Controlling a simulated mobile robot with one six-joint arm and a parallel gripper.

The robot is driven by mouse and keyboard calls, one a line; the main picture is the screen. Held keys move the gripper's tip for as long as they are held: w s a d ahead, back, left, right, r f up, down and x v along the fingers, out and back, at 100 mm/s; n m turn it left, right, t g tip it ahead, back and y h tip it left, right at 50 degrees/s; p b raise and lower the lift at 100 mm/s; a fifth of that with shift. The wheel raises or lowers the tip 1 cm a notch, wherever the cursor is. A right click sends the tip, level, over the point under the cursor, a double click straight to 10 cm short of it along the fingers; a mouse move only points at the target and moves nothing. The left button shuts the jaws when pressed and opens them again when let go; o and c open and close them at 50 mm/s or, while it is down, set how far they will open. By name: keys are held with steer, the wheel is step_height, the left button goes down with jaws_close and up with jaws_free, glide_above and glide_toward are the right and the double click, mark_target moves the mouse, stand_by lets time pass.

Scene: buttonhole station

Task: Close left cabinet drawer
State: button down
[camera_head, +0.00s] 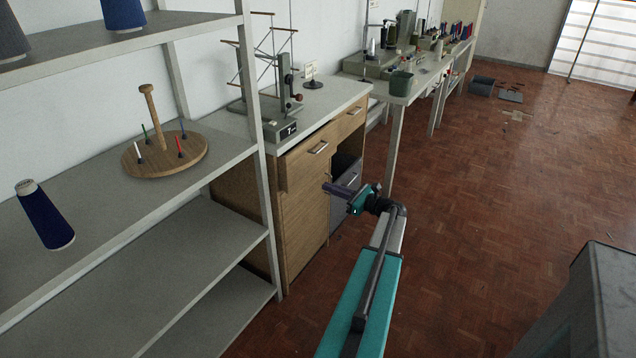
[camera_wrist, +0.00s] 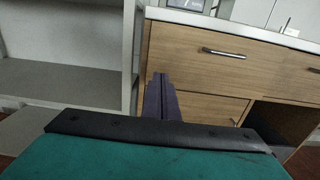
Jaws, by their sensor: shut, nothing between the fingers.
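The cabinet (camera_head: 232,192) is wooden with a grey top. Its left drawer (camera_head: 300,162) has a wood front with a metal handle (camera_head: 318,147), and the front appears to stand out a little from the cabinet face. The drawer front also fills the middle of the wrist view (camera_wrist: 190,70), with its handle (camera_wrist: 224,53) right of the fingers. My gripper (camera_head: 326,187) is shut and empty, in front of the cabinet and lower than the handle in the head view. In the wrist view its dark fingers (camera_wrist: 160,78) overlap the drawer front; contact cannot be told.
A right drawer (camera_head: 350,117) sits beside it, above an open bay with a grey drawer unit (camera_head: 340,196). A grey shelf rack (camera_head: 262,160) stands close on the left. Winding equipment (camera_head: 280,95) stands on the cabinet top. The parquet floor (camera_head: 470,190) on the right is mostly clear.

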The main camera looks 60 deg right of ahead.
mark_target(293, 173)
steer(key=w+p, duration=0.2)
steer(key=w, duration=1.1)
steer(key=shift+w+p, duration=0.3)
steer(key=shift+p, duration=0.05)
steer(key=shift+d, duration=0.15)
